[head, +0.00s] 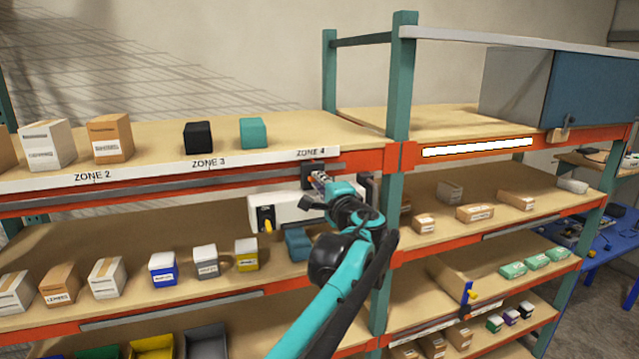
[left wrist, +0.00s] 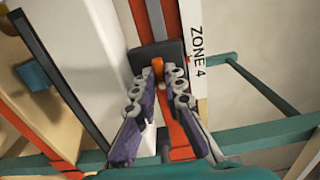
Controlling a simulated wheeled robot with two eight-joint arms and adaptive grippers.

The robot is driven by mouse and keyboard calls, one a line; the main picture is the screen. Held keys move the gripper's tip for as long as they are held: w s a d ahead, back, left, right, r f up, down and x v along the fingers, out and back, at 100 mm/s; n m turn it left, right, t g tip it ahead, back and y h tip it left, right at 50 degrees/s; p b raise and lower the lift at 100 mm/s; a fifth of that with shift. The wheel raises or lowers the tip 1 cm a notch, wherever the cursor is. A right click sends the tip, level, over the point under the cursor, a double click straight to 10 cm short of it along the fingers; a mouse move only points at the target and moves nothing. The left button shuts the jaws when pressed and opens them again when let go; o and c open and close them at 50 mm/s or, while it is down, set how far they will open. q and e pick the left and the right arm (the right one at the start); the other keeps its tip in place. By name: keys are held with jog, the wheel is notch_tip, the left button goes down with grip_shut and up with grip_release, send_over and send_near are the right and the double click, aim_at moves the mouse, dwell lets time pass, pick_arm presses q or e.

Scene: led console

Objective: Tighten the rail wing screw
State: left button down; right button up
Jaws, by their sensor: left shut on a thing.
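The rail wing screw (left wrist: 158,67) is a small orange piece on a black clamp block (left wrist: 144,58) in the left wrist view. My left gripper (left wrist: 160,85) is shut on it, with one finger on each side. In the head view my left gripper (head: 320,180) is at the rail under the ZONE 4 label, close to the black block (head: 308,168). The fingers hide most of the screw there. The white console (head: 290,207) hangs just below the rail, with a dark panel and a yellow lever (head: 268,226) at its left end. My right gripper is not in view.
The shelf above holds a black box (head: 198,137) and a teal box (head: 253,132). A teal upright (head: 398,90) stands right of the gripper. Small boxes, one with a yellow band (head: 246,254), and a blue bin (head: 298,243) sit on the shelf below.

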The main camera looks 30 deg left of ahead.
pick_arm(q)
jog(key=shift+m, duration=0.4)
jog(key=m, duration=0.5)
jog(key=shift+m, duration=0.4)
jog(key=m, duration=0.6)
jog(key=shift+f+b, duration=0.1)
jog(key=shift+b, duration=0.25)
jog(key=m, duration=0.6)
jog(key=shift+m, duration=0.3)
jog(key=m, duration=0.5)
jog(key=shift+a+m, duration=0.1)
jog(key=shift+m, duration=0.3)
jog(key=c, duration=1.9)
grip_release()
jog(key=shift+o, duration=0.2)
jog(key=shift+m, duration=0.3)
